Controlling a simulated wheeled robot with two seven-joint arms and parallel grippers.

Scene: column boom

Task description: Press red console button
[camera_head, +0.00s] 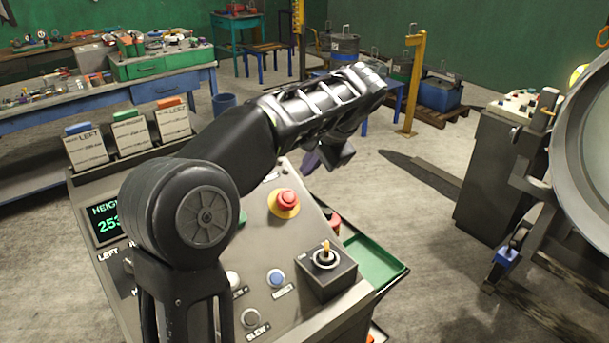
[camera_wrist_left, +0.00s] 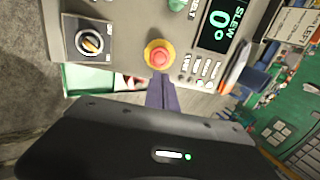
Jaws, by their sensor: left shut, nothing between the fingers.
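The red button (camera_head: 287,197) is a mushroom shape on a yellow ring, on the sloped top of the grey console (camera_head: 318,222). In the left wrist view the red button (camera_wrist_left: 158,57) sits just beyond the fingertips, which point towards it. My left gripper (camera_head: 311,162) is above and behind the button in the head view, its fingers shut and empty. In the left wrist view the shut fingers (camera_wrist_left: 161,80) appear close below the button; I cannot tell whether they touch it. My right gripper is not in view.
My left arm hides part of the panel. A green tray (camera_head: 375,262) is at its right side.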

